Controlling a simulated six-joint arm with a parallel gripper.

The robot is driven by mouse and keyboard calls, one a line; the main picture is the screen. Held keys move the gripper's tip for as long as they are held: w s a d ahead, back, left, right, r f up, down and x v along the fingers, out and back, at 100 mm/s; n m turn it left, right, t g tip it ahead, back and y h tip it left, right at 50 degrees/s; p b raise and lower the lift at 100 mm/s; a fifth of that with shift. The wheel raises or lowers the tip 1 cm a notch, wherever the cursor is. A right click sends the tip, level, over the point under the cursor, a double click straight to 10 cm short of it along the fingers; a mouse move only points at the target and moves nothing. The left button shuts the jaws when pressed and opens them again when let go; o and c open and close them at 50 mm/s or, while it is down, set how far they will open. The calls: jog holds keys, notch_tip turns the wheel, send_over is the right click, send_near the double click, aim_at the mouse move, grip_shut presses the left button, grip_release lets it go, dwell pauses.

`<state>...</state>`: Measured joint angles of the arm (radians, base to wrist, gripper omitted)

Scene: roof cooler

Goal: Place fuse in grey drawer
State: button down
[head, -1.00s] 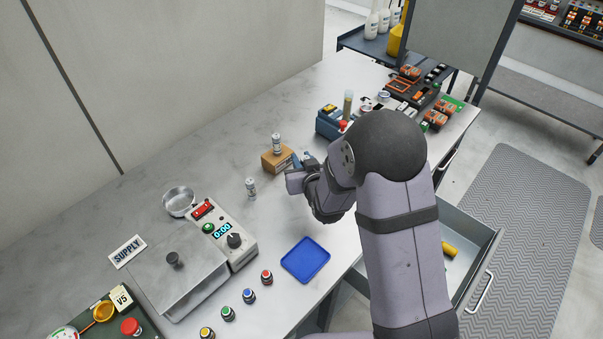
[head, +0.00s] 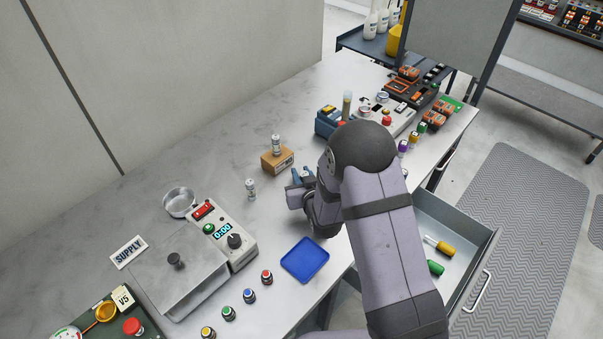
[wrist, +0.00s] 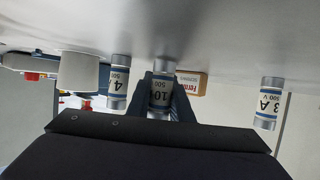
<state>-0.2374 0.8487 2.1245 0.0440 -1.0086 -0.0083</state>
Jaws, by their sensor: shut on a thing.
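My gripper (head: 302,178) is low over the bench, just right of a small cardboard box. In the wrist view its dark blue fingers (wrist: 161,98) are shut on a silver fuse with a white label reading 10 (wrist: 160,92). The arm hides this fuse in the head view. The wrist view shows fuses marked 4 (wrist: 119,80) and 3 A (wrist: 268,103). The grey drawer (head: 455,222) is open at the lower right, partly behind my arm.
A blue tray (head: 305,260), a timer box (head: 225,235) and a metal dish (head: 179,202) are on the bench. A blue block (head: 328,122) and several parts stand behind my arm.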

jog(key=shift+f, duration=0.15)
jog(key=c, duration=1.6)
grip_release()
jog(key=shift+r, duration=0.2)
jog(key=b+v, duration=0.1)
jog(key=v, duration=0.9)
jog(key=shift+r+b, duration=0.1)
jog(key=shift+b, duration=0.2)
jog(key=p+v, duration=0.1)
jog(key=p, duration=0.2)
jog(key=shift+s+p, duration=0.3)
jog(key=shift+s, duration=0.1)
jog(key=shift+d, duration=0.1)
